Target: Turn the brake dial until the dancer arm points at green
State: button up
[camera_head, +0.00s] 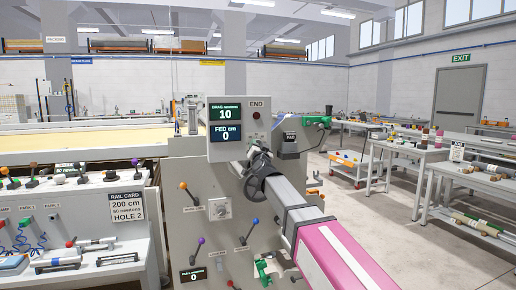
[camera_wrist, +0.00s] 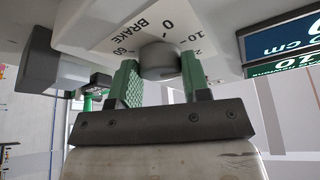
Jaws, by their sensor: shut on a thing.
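The brake dial (camera_wrist: 160,58) is a grey round knob on a white scale plate marked BRAKE, with 0, 10, 20 and 60 legible around it in the wrist view. My gripper (camera_wrist: 158,72) has its green fingers on both sides of the dial and is shut on it. The dial's pointer mark is not visible. In the head view my wrist is at the END machine, below its displays, and hides the dial. I cannot make out the dancer arm or its green zone for certain. The upper display (camera_head: 226,112) reads 10 newtons.
A second display (camera_head: 225,134) reads FED cm 0. The grey machine panel (camera_head: 205,240) carries several ball-ended levers. A rail card (camera_head: 127,204) hangs at the left, by a bench of tools.

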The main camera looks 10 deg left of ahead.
jog(key=shift+s+a+r+m+g+h, duration=0.1)
jog(key=shift+m+h, duration=0.45)
jog(key=shift+m, duration=0.7)
jog(key=shift+w+d+f+m+g+h, duration=0.1)
jog(key=shift+m+h, duration=0.4)
jog(key=shift+m, duration=0.8)
jog(key=shift+s+a+r+m+g+h, duration=0.1)
jog(key=shift+m+h, duration=0.45)
jog(key=shift+m, duration=0.7)
jog(key=o, duration=0.9)
jog(key=shift+o, duration=0.2)
jog(key=shift+s, duration=0.1)
jog(key=v, duration=1)
jog(key=shift+s, duration=0.3)
